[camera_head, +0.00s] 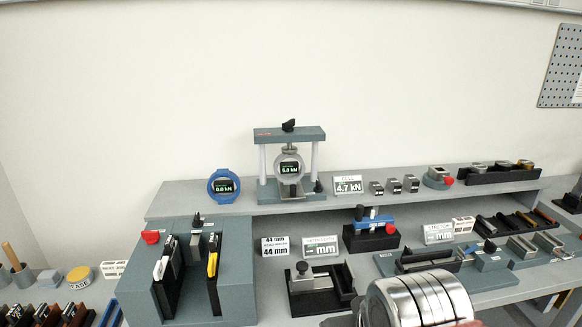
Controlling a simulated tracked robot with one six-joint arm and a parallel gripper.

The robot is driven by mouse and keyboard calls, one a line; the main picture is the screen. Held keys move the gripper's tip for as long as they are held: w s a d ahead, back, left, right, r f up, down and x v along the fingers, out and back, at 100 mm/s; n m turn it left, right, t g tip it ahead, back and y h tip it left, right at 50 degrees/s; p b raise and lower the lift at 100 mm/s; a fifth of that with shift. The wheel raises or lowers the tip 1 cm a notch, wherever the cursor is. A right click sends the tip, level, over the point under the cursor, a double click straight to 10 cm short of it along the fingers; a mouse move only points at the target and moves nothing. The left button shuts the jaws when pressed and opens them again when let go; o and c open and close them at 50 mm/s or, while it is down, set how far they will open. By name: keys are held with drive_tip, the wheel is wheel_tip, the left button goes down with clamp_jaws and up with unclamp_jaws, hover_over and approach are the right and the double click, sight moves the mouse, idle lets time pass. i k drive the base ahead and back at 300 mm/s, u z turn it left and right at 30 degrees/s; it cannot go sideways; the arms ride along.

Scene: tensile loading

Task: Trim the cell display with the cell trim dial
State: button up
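A round silver cell display (289,168) hangs in a small grey press frame (262,136) on the raised shelf. Its dark screen has green digits, perhaps 5.0 kN, too small to read surely. A black knob (288,125) sits on top of the frame, and a smaller black knob (318,186) stands at its right foot. I cannot tell which one is the cell trim dial. A white card (348,185) right of the frame reads 4.7 kN. A shiny metal cylinder of my arm shows at the lower right, well below and right of the frame. My gripper's fingers do not show.
A blue round gauge (223,187) reading 0.0 kN stands left of the frame. Small metal blocks (394,186) stand to the right. Below are a grey two-slot unit (238,270), a blue-topped clamp (371,230) and a black vise (320,290). The space above the frame is clear.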

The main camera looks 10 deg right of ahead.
sight(318, 188)
drive_tip(key=u, duration=0.05)
drive_tip(key=i, duration=1)
drive_tip(key=z, duration=0.05)
